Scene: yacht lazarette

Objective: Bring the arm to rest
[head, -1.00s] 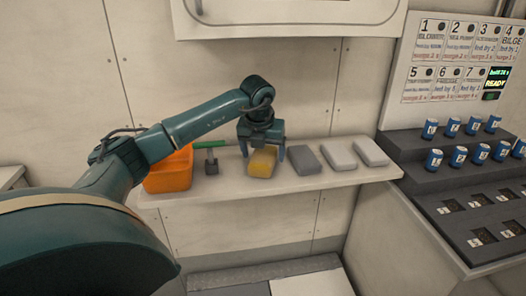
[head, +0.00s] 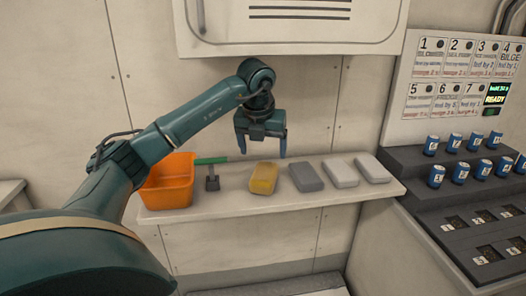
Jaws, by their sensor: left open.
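My left arm reaches in from the left over a pale shelf. My left gripper (head: 262,146) points down with its two fingers apart and nothing between them. It hangs in the air above the shelf, clear of the yellow sponge (head: 263,178) below it. The sponge lies flat on the shelf. My right gripper is not in the view.
On the shelf (head: 225,206) stand an orange bin (head: 167,182), a green-handled tool (head: 212,174), a grey block (head: 306,177) and two paler blocks (head: 341,172). A wall cabinet (head: 290,28) hangs above. Blue cans (head: 436,175) stand on a stepped dark rack at right.

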